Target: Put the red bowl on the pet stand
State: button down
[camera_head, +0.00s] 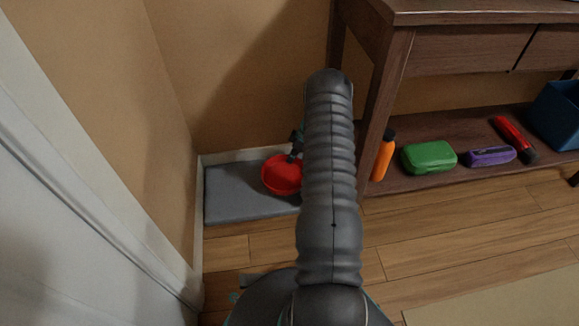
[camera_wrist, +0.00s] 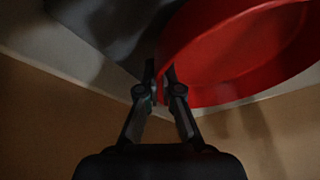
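The red bowl (camera_head: 280,176) is over the flat grey pet stand (camera_head: 235,198) in the corner; whether it rests on it or hangs just above, I cannot tell. My gripper (camera_head: 297,145) is at the bowl's back right, partly hidden by my arm. In the wrist view my gripper (camera_wrist: 161,76) has its fingertips close together at the near edge of the red bowl (camera_wrist: 230,55), seemingly pinching its rim. The grey stand (camera_wrist: 105,28) shows at the upper left there.
A brown wooden shelf unit (camera_head: 440,115) stands to the right. Its low shelf holds an orange bottle (camera_head: 383,158), a green case (camera_head: 428,157), a purple case (camera_head: 490,156), a red flashlight (camera_head: 512,136) and a blue bin (camera_head: 560,115). Walls close off the left and back.

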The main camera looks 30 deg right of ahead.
aim_at(293, 163)
jog(key=shift+f, duration=1.9)
jog(key=shift+f+b, duration=0.2)
jog(key=shift+b, duration=0.25)
jog(key=c, duration=1.3)
grip_release()
jog(key=shift+s, duration=0.1)
jog(key=shift+r, duration=0.1)
